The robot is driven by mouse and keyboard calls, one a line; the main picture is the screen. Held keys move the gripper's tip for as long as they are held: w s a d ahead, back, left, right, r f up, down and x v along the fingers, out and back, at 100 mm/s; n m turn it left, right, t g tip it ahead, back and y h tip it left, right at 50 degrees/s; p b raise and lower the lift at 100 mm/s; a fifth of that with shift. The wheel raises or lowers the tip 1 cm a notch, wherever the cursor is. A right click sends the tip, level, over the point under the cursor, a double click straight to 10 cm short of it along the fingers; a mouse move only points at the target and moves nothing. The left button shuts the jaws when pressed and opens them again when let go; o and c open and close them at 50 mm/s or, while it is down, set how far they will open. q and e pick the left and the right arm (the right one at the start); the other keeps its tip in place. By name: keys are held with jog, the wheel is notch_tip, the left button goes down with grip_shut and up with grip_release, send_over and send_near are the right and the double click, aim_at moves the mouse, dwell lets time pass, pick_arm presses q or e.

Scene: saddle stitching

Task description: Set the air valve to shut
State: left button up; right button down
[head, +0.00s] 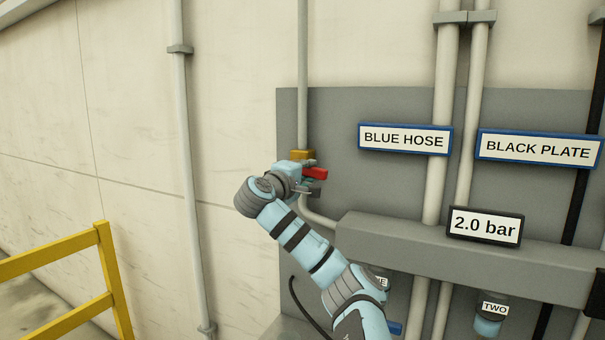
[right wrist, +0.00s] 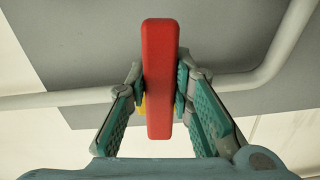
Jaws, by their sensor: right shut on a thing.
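The air valve has a brass-yellow body (head: 302,156) on a thin vertical pipe and a red lever handle (head: 315,174). In the head view the lever points to the right, across the pipe. My right gripper (head: 306,178) is at the lever. In the right wrist view the red lever (right wrist: 160,75) stands between the two fingers of my right gripper (right wrist: 160,95), with a pad against each side. A bit of the yellow body (right wrist: 142,108) shows behind it. The gripper hides part of the valve in the head view. My left gripper is not in view.
A grey panel (head: 335,115) carries signs reading BLUE HOSE (head: 404,139) and BLACK PLATE (head: 538,150). A 2.0 bar display (head: 485,226) sits on a grey horizontal beam (head: 400,238). A yellow railing (head: 105,270) stands at the lower left. The wall left of the valve is mostly clear.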

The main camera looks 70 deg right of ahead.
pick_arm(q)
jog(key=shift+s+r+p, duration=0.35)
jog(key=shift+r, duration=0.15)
pick_arm(e)
jog(key=shift+r+n, duration=0.3)
jog(key=shift+n, duration=0.4)
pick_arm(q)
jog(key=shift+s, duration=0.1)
pick_arm(e)
jog(key=c, duration=1.4)
grip_release()
jog(key=w+a, duration=0.1)
jog(key=a, duration=1.1)
jog(key=shift+w, duration=0.2)
jog(key=shift+d, duration=0.1)
